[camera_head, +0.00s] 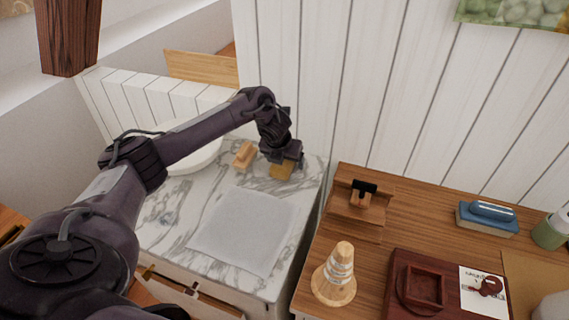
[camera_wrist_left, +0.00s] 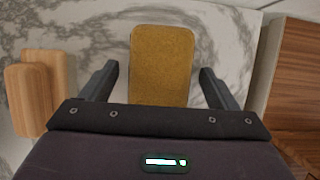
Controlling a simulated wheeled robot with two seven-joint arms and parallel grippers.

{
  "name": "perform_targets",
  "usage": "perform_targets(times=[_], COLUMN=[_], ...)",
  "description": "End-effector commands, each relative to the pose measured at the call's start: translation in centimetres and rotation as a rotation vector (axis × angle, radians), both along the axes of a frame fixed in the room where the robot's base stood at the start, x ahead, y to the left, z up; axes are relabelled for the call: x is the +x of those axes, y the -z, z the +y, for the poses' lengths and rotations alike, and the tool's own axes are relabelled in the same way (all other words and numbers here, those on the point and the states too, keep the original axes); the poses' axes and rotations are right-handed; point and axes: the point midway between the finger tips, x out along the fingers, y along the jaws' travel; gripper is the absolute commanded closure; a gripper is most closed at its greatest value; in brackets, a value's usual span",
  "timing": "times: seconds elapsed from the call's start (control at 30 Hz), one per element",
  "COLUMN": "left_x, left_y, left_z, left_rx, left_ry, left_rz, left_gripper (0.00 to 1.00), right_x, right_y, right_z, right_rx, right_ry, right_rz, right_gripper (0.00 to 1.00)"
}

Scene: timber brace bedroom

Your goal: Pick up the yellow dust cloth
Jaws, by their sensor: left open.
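The yellow dust cloth (camera_head: 282,170) lies on the marble top (camera_head: 168,212) near its back right corner, partly hidden by my gripper in the head view. In the left wrist view the cloth (camera_wrist_left: 162,65) is a mustard-yellow rounded rectangle between the two fingers. My left gripper (camera_head: 283,162) is over the cloth, and its open fingers (camera_wrist_left: 156,85) stand to either side of it with gaps. I cannot tell how high the fingers are above the marble. My right gripper is not in view.
A wooden block (camera_head: 244,154) stands just left of the cloth. A pale sheet (camera_head: 242,230) lies in front, and a white basin (camera_head: 197,157) is behind my arm. A wooden desk (camera_head: 390,235) with a cone-shaped spool (camera_head: 340,270) and a red-brown tray (camera_head: 398,300) adjoins on the right.

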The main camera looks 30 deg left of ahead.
Motion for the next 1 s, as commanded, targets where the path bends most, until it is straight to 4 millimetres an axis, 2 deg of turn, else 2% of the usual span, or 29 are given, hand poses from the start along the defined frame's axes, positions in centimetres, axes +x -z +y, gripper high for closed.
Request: perform_targets(times=[0.5,0.87,1.0], left_x=[-0.01,-0.01,0.00], left_y=[0.37,0.36,0.33], left_z=[0.02,0.01,0.01], left_rx=[0.000,0.000,0.000], left_ry=[0.000,0.000,-0.001], left_rz=[0.000,0.000,0.000], left_gripper=[0.19,0.67,0.67], right_x=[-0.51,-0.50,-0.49], right_y=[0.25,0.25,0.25], right_z=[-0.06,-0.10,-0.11], right_rx=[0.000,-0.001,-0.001], right_ry=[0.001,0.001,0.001], right_rz=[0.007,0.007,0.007], right_gripper=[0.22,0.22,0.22])
